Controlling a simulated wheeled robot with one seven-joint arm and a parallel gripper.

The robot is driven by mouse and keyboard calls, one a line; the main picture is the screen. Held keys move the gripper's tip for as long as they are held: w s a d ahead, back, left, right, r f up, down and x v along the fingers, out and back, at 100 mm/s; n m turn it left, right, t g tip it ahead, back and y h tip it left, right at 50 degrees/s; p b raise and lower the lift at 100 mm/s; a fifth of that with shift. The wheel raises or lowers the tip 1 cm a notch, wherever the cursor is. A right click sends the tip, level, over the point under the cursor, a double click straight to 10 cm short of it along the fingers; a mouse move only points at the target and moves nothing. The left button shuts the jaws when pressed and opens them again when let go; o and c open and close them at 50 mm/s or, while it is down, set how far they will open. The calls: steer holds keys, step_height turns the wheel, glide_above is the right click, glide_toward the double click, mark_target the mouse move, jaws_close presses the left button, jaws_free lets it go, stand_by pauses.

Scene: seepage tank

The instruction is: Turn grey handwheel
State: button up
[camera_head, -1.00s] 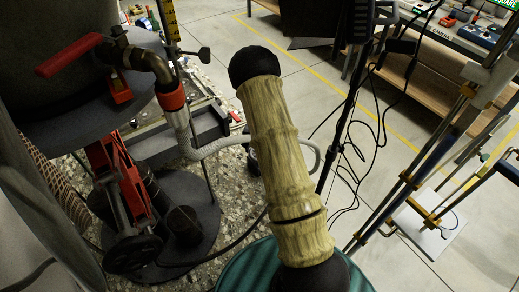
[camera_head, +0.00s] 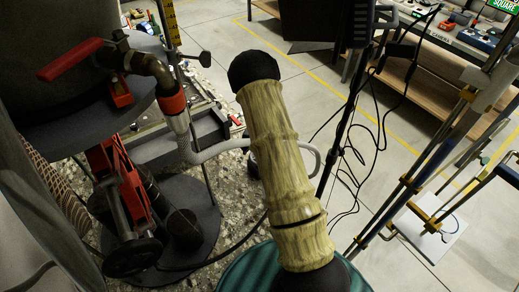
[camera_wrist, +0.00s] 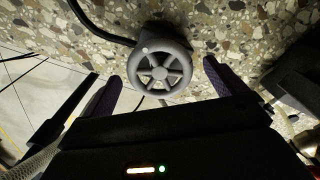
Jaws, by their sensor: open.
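A grey spoked handwheel (camera_wrist: 160,69) shows in the wrist view, at top centre, against speckled stone. My gripper (camera_wrist: 160,72) is open, with one dark finger to the left of the wheel and one to the right. Gaps show between the wheel's rim and both fingers, and nothing is held. In the head view a dark handwheel (camera_head: 132,257) sits at lower left, at the foot of a red frame; I cannot tell if it is the same wheel. My gripper does not show clearly in the head view.
A red lever (camera_head: 70,59) on a brass valve stands by the grey tank at upper left. A pale curved pipe (camera_head: 210,153) and a dark hose run near the red frame (camera_head: 124,190). A blue and yellow stand (camera_head: 410,185) is at right.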

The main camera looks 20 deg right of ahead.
step_height(320, 180, up, 17)
steer(key=b, duration=0.1)
steer(key=shift+r, duration=0.2)
stand_by(0.3)
steer(key=s+a+r+n+t+p, duration=0.1)
steer(key=s+a+r+n, duration=0.1)
steer(key=s, duration=0.5)
steer(key=s+a+r+n+p, duration=0.1)
steer(key=s+a+r+n, duration=0.1)
steer(key=s+a, duration=0.3)
steer(key=s+a+r+n+t, duration=0.1)
steer(key=s+a+r+n, duration=0.2)
steer(key=s, duration=0.7)
steer(key=shift+a+n+t+p, duration=0.3)
steer(key=shift+a+n+p, duration=0.1)
steer(key=shift+a+n, duration=0.25)
steer(key=shift+d, duration=0.1)
